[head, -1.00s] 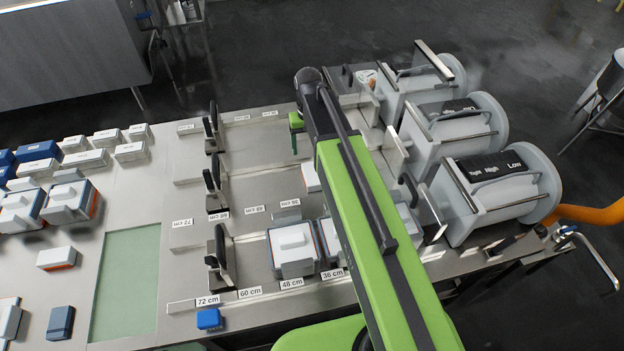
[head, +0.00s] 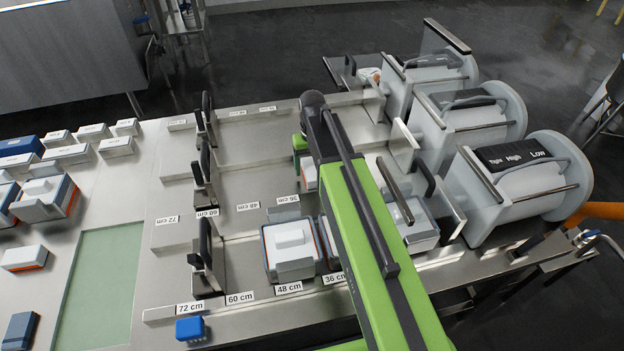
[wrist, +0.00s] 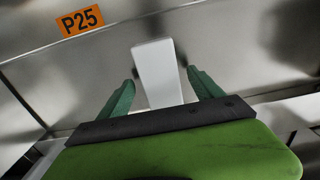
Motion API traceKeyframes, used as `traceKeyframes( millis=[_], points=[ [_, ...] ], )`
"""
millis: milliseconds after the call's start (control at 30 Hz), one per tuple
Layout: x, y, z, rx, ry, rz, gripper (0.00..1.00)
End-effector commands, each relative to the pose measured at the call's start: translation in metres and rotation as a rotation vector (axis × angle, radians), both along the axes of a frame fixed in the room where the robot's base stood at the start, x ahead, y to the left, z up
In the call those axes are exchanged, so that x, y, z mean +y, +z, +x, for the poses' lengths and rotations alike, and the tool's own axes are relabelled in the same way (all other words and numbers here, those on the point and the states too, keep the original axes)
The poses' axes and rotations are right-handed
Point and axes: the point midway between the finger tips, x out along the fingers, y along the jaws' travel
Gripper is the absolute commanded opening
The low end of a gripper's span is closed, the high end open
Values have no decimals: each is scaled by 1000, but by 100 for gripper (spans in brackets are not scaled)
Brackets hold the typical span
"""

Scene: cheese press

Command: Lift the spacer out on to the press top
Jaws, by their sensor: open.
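In the wrist view a plain white block (wrist: 157,75), perhaps the spacer, stands between the two green fingers of my gripper (wrist: 160,80). The fingers are open, one on each side, with a visible gap to the block. In the head view a green part of my gripper (head: 300,143) shows left of my arm. It is close above a white piece (head: 308,180) in the middle lane, which my arm partly hides. I cannot tell whether this is the same block. The fingertips are hidden there.
An orange P25 label (wrist: 80,20) lies on the metal beside the block. A grey-white mould (head: 290,252) stands in the near lane. Dark upright handles (head: 202,255) line the lanes' left ends. Press cylinders (head: 515,185) stand at the right. The lane left of my gripper is mostly clear.

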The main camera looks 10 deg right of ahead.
Motion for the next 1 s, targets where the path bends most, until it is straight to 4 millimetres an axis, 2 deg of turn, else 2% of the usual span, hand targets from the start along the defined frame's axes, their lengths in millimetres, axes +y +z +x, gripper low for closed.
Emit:
traceKeyframes(
  millis=[33, 67, 300, 833, 867, 1000],
  points=[
    [0, -16, 0, 0, 0, 0, 75],
    [0, -18, 0, 0, 0, 0, 75],
    [0, -14, 0, 0, 0, 0, 75],
    [0, -14, 0, 0, -1, 0, 6],
    [0, -14, 0, 0, -1, 0, 3],
    [0, -14, 0, 0, -1, 0, 3]
  ],
)
